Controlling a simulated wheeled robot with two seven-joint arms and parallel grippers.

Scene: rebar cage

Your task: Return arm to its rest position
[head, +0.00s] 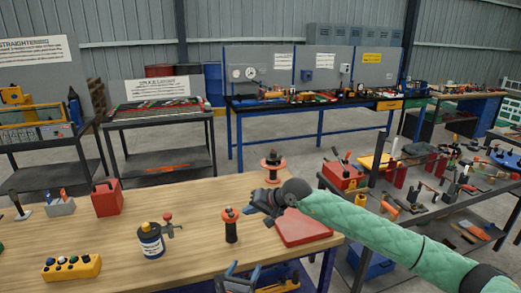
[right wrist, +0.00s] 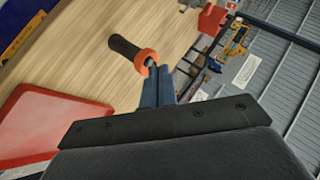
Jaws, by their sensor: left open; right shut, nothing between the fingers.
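My right arm, in a green sleeve, reaches in from the right in the head view. Its gripper (head: 252,209) is above the wooden bench (head: 190,205) near its right end. In the right wrist view its blue fingers (right wrist: 158,88) are shut, with nothing held. A black-handled tool with an orange collar (head: 231,226) stands just left of this gripper; it also shows beyond the fingertips in the right wrist view (right wrist: 130,50). My left gripper (head: 238,277) is open and empty at the bottom edge of the head view, partly cut off.
A flat red case (head: 302,228) lies below my right forearm. An orange-and-black spool (head: 271,163) stands behind the gripper. A blue-yellow can (head: 150,241), a yellow button box (head: 71,267) and a red box (head: 107,198) are further left. A tool-covered cart (head: 455,215) is at right.

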